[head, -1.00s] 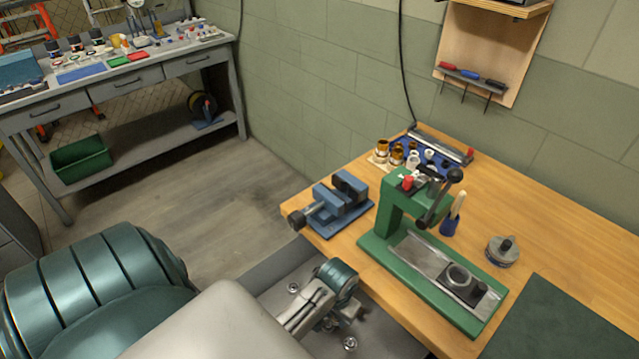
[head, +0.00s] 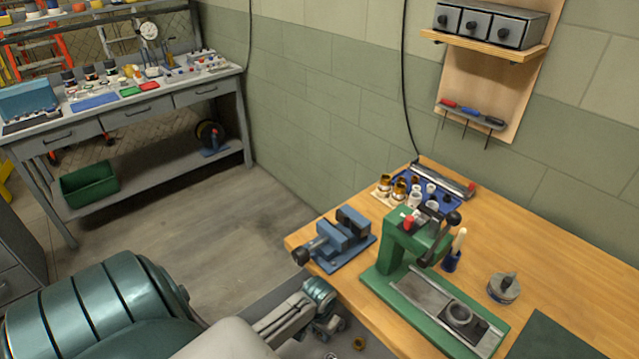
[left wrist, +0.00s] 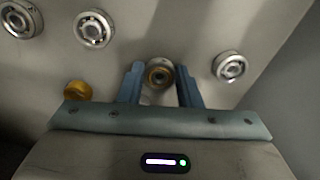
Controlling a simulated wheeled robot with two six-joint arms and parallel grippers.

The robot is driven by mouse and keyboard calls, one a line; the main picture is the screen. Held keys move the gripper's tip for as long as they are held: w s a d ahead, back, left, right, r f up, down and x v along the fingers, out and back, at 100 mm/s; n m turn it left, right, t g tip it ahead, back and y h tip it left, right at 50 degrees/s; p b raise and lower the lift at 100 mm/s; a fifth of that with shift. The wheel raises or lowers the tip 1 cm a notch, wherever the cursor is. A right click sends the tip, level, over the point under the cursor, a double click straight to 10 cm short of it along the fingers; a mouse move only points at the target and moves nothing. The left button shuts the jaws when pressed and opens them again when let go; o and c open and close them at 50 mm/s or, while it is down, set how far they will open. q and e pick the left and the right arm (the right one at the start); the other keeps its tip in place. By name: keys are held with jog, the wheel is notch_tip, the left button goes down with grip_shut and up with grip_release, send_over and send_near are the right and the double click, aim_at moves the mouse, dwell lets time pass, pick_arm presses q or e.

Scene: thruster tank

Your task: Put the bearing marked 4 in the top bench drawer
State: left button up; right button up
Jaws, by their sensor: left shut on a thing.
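My left gripper (head: 338,331) is low beside the front-left edge of the wooden bench, over a grey surface. In the left wrist view its two blue fingers (left wrist: 161,92) are shut on a small round ring (left wrist: 160,74) with a brass-coloured middle. I cannot read a mark on it. Three silver bearings lie apart on the grey surface: one top left (left wrist: 18,18), one beside it (left wrist: 93,28) and one right of the fingers (left wrist: 229,66). A brass piece (left wrist: 77,91) lies left of the fingers. My right gripper is out of view.
A blue vise (head: 342,240) and a green press (head: 405,245) stand near the bench edge. A blue tray (head: 440,200) with small parts is behind. Small grey drawers (head: 487,27) sit on a wall shelf. A grey workbench with drawers (head: 128,112) stands far left.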

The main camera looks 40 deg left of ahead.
aim_at(319, 334)
pick_arm(q)
jog(key=o, duration=1)
jog(key=shift+f, duration=0.1)
jog(key=shift+o, duration=0.2)
notch_tip(319, 334, up, 12)
jog(key=shift+b, duration=0.45)
jog(key=shift+s, duration=0.1)
